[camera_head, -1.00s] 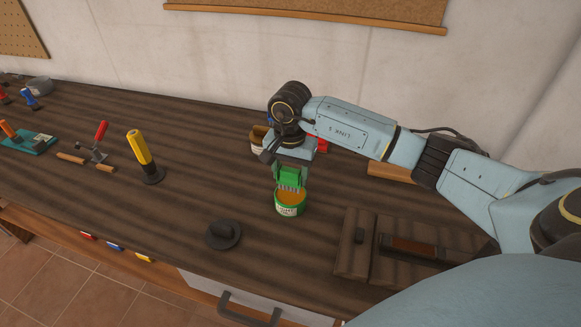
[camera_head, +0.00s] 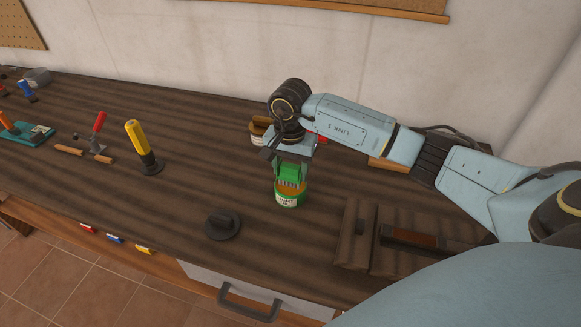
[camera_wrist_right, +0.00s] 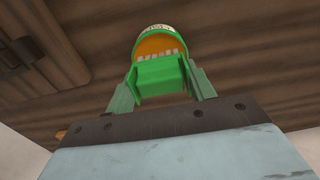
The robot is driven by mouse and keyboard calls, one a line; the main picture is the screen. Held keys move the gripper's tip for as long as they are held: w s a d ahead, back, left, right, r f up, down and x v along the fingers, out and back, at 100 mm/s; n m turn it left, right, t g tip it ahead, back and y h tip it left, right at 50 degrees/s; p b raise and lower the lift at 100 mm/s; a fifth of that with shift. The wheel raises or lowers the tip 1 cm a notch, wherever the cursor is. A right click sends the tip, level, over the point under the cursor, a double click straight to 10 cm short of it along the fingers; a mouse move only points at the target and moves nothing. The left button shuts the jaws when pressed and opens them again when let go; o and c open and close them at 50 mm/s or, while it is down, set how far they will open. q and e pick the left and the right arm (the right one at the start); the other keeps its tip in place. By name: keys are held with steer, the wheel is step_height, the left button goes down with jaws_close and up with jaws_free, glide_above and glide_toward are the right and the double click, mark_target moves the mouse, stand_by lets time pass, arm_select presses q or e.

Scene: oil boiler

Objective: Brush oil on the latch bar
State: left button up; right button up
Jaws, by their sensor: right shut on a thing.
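My right gripper (camera_head: 290,170) points down and is shut on a green brush (camera_head: 291,177). In the right wrist view, the green brush (camera_wrist_right: 160,78) sits between the fingers, with pale bristle tips over the orange oil. The green oil can (camera_head: 287,200) stands upright on the bench with the brush at its mouth; the can's rim also shows in the right wrist view (camera_wrist_right: 158,28). How deep the bristles go is hidden. A dark wooden piece with a reddish-brown bar (camera_head: 410,240), perhaps the latch bar, lies to the right. My left gripper is out of view.
A black knob-like piece (camera_head: 222,224) lies left of the can. Another container (camera_head: 259,126) stands behind my gripper. The bench between the yellow tool and the can is clear.

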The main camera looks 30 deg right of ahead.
mark_target(290, 166)
steer(key=shift+f+b, duration=0.45)
steer(key=shift+f, duration=0.05)
stand_by(0.3)
steer(key=shift+f, duration=0.1)
stand_by(1.5)
steer(key=shift+r+p, duration=1.7)
steer(key=shift+r, duration=1.9)
